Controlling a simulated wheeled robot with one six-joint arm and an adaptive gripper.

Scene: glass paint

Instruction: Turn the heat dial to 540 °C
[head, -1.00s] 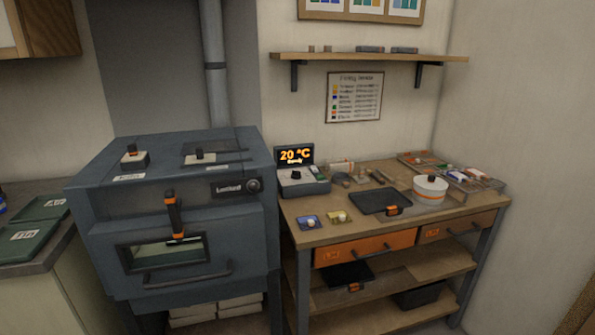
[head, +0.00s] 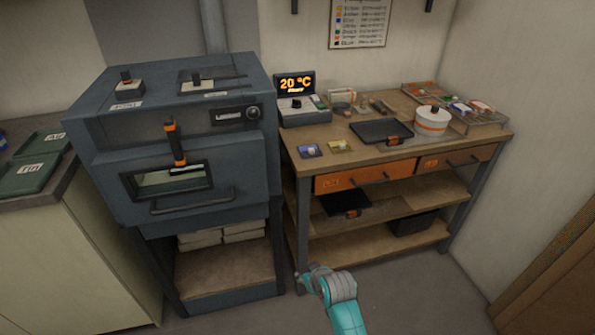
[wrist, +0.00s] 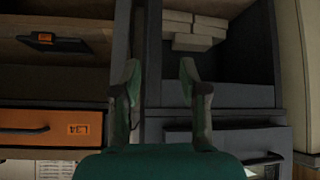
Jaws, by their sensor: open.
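The controller box (head: 302,117) stands at the back left of the workbench, beside the kiln. A dark dial (head: 296,103) with a light pointer sits on its sloped face; its exact setting is too small to read. The display (head: 296,85) above it glows orange and reads 20 °C, with a small blurred word below. My gripper (wrist: 160,75) is open and empty in the wrist view, its two green-grey fingers apart. It is low, in front of the gap between bench and kiln, well away from the dial. The dial is not visible in the wrist view.
On the bench (head: 375,160) are a dark tray (head: 382,132), a white pot (head: 432,121) and small colour samples. The floor in front is clear.

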